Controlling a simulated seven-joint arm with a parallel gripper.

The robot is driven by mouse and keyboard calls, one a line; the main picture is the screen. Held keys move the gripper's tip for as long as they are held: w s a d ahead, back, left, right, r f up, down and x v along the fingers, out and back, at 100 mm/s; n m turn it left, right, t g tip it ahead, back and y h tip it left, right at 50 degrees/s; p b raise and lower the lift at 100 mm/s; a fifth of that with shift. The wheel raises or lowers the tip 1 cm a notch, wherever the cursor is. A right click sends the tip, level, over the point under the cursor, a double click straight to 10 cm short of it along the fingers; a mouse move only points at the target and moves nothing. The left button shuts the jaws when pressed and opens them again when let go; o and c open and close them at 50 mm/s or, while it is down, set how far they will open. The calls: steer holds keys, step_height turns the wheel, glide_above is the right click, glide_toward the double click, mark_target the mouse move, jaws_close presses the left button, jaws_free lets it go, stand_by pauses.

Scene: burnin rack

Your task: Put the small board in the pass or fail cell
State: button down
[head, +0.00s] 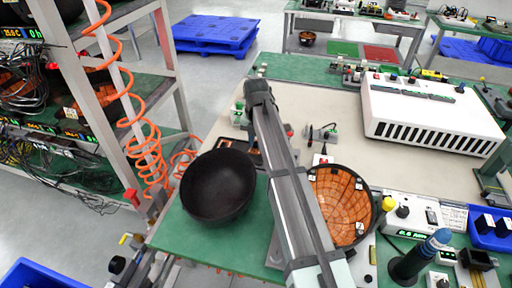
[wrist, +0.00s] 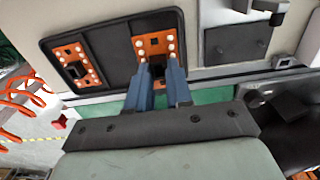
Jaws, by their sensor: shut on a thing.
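The small board (wrist: 153,44) is orange with pale round spots along its edges. In the wrist view my gripper (wrist: 161,66) has its two blue fingers shut on the near part of it. The board is at the right compartment of a dark tray (wrist: 107,47); I cannot tell if it rests there or hangs just above. A second orange board (wrist: 75,62) lies in the tray's left compartment. In the head view the tray (head: 227,144) is mostly hidden by the black bowl and my arm, and my gripper is hidden. No pass or fail label is readable.
A black bowl (head: 218,187) stands beside the tray, and an orange-lined bowl (head: 341,205) lies right of my arm. A white slotted box (head: 432,112) stands at the back right. A far bench has a green panel (head: 342,48) and a red panel (head: 381,53).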

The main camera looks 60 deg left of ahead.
mark_target(256, 146)
steer(key=shift+f, duration=1.55)
steer(key=shift+f, duration=0.15)
steer(key=c, duration=1.3)
jaws_free()
step_height(256, 146, up, 12)
steer(key=shift+r, duration=0.2)
steer(key=shift+w, duration=0.1)
